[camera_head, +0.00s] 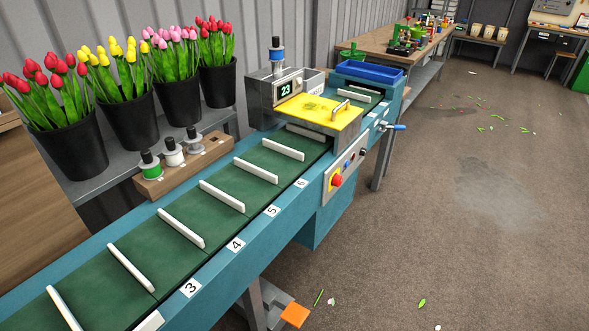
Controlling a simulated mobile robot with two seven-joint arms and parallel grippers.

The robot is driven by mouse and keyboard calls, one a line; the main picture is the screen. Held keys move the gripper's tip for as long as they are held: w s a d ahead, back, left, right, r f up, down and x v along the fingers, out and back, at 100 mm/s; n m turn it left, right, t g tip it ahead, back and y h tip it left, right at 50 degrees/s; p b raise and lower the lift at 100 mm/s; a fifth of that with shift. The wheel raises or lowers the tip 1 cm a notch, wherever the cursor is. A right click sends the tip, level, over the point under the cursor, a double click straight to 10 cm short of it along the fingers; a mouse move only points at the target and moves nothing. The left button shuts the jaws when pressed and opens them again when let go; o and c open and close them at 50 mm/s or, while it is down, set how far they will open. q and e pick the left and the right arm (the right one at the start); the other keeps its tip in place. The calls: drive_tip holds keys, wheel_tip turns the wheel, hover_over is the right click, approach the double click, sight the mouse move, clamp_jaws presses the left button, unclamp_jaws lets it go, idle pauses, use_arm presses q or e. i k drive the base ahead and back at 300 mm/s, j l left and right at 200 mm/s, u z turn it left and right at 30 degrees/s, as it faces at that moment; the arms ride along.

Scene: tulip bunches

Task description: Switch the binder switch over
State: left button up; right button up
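The binder (311,106) is a grey machine with a yellow lid over the conveyor, and its display reads 23. A light control panel (350,164) is on the conveyor's side below it. The panel bears a red button (337,181) on yellow, a small blue button (348,166) and a dark knob (362,153). Which of these is the binder switch, and its position, I cannot tell. A blue-handled lever (396,127) sticks out to the right, further along the side. Neither of my grippers is in view.
The green conveyor belt (132,249) has white dividers and numbered side labels; its visible slots hold no tulips. Black buckets of tulips (130,109) stand on a shelf at left. A wooden spool block (184,164) sits beside the belt. The floor at right is mostly free.

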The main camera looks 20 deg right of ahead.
sight(337, 179)
drive_tip(key=i+l+u, duration=0.15)
drive_tip(key=l, duration=0.35)
drive_tip(key=i+l+u, duration=0.2)
drive_tip(key=l, duration=0.3)
drive_tip(key=l+u, duration=0.15)
drive_tip(key=l, duration=0.4)
drive_tip(key=i+l+u, duration=0.15)
drive_tip(key=l, duration=0.4)
drive_tip(key=k, duration=0.05)
